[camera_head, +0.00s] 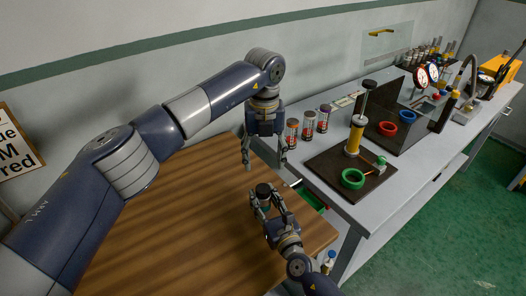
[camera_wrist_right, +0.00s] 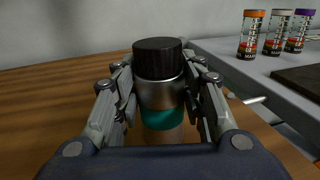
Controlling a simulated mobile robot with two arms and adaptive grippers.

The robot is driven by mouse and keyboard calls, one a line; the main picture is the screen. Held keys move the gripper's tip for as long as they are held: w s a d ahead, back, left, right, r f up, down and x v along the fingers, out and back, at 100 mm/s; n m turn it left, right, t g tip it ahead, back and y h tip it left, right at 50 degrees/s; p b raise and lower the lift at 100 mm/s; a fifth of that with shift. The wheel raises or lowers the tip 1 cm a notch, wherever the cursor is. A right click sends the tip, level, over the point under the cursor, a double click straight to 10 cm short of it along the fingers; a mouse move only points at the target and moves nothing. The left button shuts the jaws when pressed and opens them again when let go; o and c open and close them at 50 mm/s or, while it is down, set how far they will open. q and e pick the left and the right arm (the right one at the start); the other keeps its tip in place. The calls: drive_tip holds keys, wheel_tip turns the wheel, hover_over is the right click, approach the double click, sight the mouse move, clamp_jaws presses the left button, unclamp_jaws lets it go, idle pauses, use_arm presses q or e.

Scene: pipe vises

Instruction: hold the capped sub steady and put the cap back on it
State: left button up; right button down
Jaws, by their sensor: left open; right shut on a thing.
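The capped sub is a short silver metal cylinder (camera_wrist_right: 161,95) with a teal band below, upright in the right wrist view. A black ribbed cap (camera_wrist_right: 158,58) sits on its top end; I cannot tell whether it is threaded down. The cap also shows in the head view (camera_head: 263,189). My right gripper (camera_head: 265,203) is shut around the sub's body, one finger on each side, above the wooden table. My left gripper (camera_head: 265,163) points down with its fingers spread, empty, above the cap and apart from it. The sub's lower end is partly hidden by my right gripper.
The wooden table (camera_head: 170,215) is mostly bare. A grey bench (camera_head: 372,208) stands to the right with several labelled canisters (camera_head: 308,122), a dark board (camera_head: 325,169) carrying a yellow post (camera_head: 354,140) and a green ring (camera_head: 352,179). A wall is behind.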

sight(263, 188)
use_arm(q)
drive_tip(key=n, duration=0.1)
drive_tip(key=r+n, duration=0.1)
drive_tip(key=n, duration=0.2)
drive_tip(key=shift+a+r, duration=0.15)
drive_tip(key=shift+r, duration=0.1)
wheel_tip(263, 188, down, 12)
drive_tip(key=shift+f, duration=0.1)
idle(0.6)
drive_tip(key=shift+c, duration=0.5)
drive_tip(key=c, duration=1.2)
drive_tip(key=o, duration=1.2)
drive_tip(key=shift+r, duration=0.2)
drive_tip(key=shift+r, duration=2.15)
drive_tip(key=o, duration=0.5)
